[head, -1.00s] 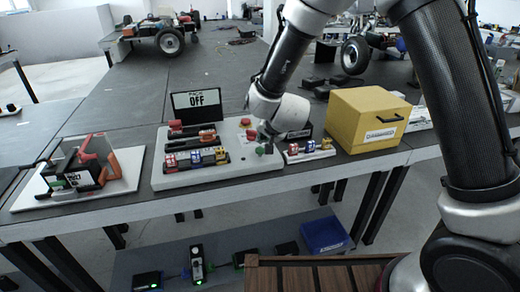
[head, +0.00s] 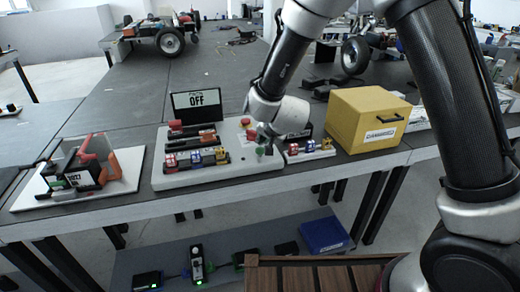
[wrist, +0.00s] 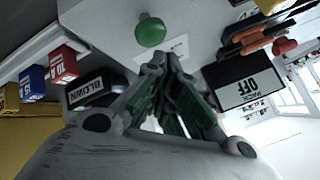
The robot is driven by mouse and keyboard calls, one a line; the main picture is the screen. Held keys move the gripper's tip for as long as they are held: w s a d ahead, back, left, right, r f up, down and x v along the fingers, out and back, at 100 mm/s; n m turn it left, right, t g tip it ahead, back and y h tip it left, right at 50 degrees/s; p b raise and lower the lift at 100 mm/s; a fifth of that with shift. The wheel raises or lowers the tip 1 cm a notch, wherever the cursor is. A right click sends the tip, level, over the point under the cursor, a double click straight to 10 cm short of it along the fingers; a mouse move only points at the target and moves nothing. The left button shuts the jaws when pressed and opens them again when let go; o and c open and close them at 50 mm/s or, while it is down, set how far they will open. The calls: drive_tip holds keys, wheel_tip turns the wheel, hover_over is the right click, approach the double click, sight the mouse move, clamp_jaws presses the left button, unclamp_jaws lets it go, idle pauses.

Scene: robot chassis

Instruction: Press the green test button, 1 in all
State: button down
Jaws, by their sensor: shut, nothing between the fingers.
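The green test button (head: 260,152) is a round cap near the right end of the light grey test board (head: 228,173) on the bench. In the wrist view the green button (wrist: 150,32) stands just beyond my fingertips, and its whole cap shows. My gripper (head: 266,142) is shut and empty, pointing down close to the button. In the wrist view my gripper's fingertips (wrist: 160,62) meet beside the button, with a small gap seeming to lie between them. The display (head: 196,100) behind the board reads OFF.
A red button (head: 246,121) sits behind the green one. Red, blue and yellow fuses (head: 195,157) stand on the board; a small tray with more fuses (head: 310,148) is at its right. A yellow box (head: 366,118) stands further right.

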sight(263, 148)
drive_tip(key=shift+f, duration=0.1)
idle(0.5)
drive_tip(key=shift+f, duration=0.35)
drive_tip(key=shift+f, duration=0.6)
idle(0.6)
drive_tip(key=shift+r, duration=1.05)
drive_tip(key=shift+r, duration=2.5)
